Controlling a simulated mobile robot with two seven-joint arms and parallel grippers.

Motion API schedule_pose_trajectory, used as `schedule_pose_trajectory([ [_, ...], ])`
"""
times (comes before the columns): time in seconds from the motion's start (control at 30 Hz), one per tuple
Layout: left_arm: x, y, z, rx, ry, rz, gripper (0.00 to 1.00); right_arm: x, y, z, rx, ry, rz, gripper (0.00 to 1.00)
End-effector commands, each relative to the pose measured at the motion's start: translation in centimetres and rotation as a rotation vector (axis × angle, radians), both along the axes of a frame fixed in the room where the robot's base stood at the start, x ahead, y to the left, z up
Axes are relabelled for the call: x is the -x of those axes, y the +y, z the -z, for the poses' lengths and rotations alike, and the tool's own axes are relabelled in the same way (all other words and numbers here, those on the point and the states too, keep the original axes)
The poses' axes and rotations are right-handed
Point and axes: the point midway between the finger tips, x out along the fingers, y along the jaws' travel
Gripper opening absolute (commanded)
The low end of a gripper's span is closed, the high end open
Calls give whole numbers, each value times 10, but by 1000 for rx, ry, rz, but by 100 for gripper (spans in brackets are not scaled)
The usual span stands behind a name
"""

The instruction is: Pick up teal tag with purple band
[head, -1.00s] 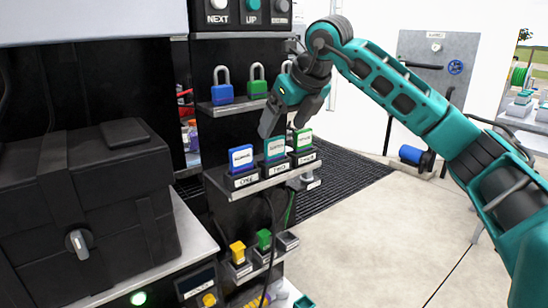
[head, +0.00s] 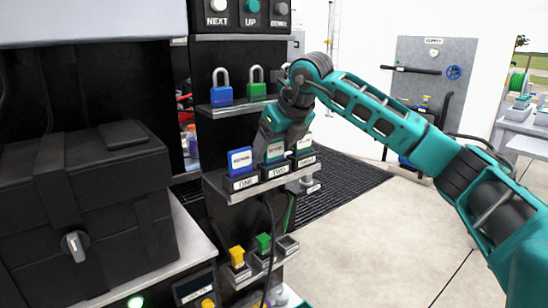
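The teal tag (head: 275,151) stands in the middle holder, labelled TWO, on a shelf of the black panel. Its label faces me; a purple band on it cannot be made out. My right gripper (head: 275,143) points down at this tag from above, with its fingers at the tag's upper part. Whether they are closed on it cannot be told. A blue tag (head: 240,160) stands to the left in holder ONE. A green tag (head: 304,143) stands to the right, partly hidden by the gripper.
A blue padlock (head: 222,95) and a green padlock (head: 256,91) stand on the shelf above. Yellow (head: 237,256) and green (head: 264,243) pieces sit on a lower shelf. A black case (head: 85,210) fills the left. Open floor (head: 390,240) lies to the right.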

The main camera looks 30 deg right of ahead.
Motion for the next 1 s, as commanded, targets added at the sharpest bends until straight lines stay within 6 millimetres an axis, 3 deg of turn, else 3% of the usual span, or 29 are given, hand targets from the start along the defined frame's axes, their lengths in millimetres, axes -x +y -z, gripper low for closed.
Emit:
schedule_pose_trajectory([
  [0.4,-1,0,-1,1,-3,0,42,0,0,0,0,0,0,29],
  [0.77,-2,-2,-4,8,-5,-6,42,0,0,-7,0,-1,0,29],
  [1.0,-2,-2,-15,10,-5,-7,42,-1,0,-39,0,-4,0,29],
])
